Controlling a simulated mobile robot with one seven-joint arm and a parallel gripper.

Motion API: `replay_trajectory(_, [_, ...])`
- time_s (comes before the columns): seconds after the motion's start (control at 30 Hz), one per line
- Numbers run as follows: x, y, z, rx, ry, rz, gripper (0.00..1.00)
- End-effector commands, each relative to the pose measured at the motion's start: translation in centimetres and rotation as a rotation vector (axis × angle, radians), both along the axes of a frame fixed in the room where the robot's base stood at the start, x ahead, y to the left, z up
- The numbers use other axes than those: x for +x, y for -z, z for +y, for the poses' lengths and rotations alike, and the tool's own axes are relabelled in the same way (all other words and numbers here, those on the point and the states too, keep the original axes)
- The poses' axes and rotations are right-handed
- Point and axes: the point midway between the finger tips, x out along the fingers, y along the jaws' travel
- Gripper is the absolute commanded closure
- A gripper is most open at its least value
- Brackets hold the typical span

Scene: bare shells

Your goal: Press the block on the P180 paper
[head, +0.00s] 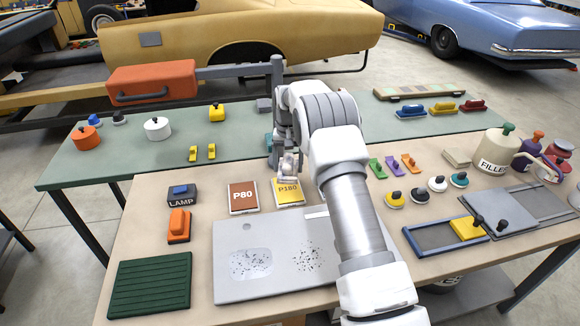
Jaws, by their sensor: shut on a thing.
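The P180 paper (288,194) is a yellow pad with a dark label, lying flat on the tan bench. My gripper (288,172) points down at its far edge and is shut on a small pale thing, probably the block. The fingers mostly hide this thing, and I cannot tell whether it touches the paper. The brown P80 paper (243,197) lies just to the left.
A grey panel with two speckled patches (275,285) lies in front of the papers. A green ribbed mat (150,285) is at the front left. Coloured scrapers (393,165), knobbed pots (437,184) and a filler can (494,152) stand to the right of my arm.

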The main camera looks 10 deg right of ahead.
Motion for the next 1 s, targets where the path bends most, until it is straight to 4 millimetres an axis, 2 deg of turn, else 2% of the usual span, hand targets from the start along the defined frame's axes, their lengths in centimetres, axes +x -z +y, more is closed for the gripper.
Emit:
replay_trajectory(0.47, [0.7,1.6,0.0,0.0,0.013,0.001,0.73])
replay_trajectory(0.8, [0.7,5.0,0.0,0.0,0.012,0.001,0.73])
replay_trajectory(1.0, [0.7,6.4,0.0,0.0,0.012,0.0,0.73])
